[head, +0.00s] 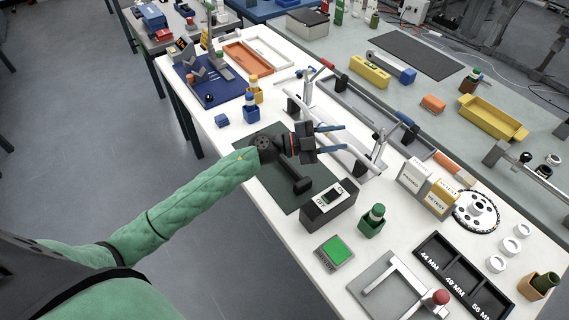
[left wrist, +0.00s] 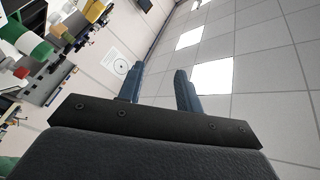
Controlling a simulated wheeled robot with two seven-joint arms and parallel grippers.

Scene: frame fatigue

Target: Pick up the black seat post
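The black seat post (head: 293,174) lies on a dark green mat (head: 275,190) on the white bench. Its lower end has a wider black head, and its upper end is partly hidden by my left gripper. My left gripper (head: 341,138) hangs over the far side of the mat, beyond the post's upper end. Its two blue fingers are apart with nothing between them, and they point right, away from the post. The same open fingers show in the left wrist view (left wrist: 159,86), where the post is not seen. My right gripper is not in view.
A black ON/OFF switch box (head: 328,204) stands at the mat's near right edge. A green bottle in a holder (head: 373,219) and a green-topped panel (head: 334,252) are nearby. A white tube frame in a stand (head: 350,157) lies beyond the gripper. A blue block (head: 222,120) sits left.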

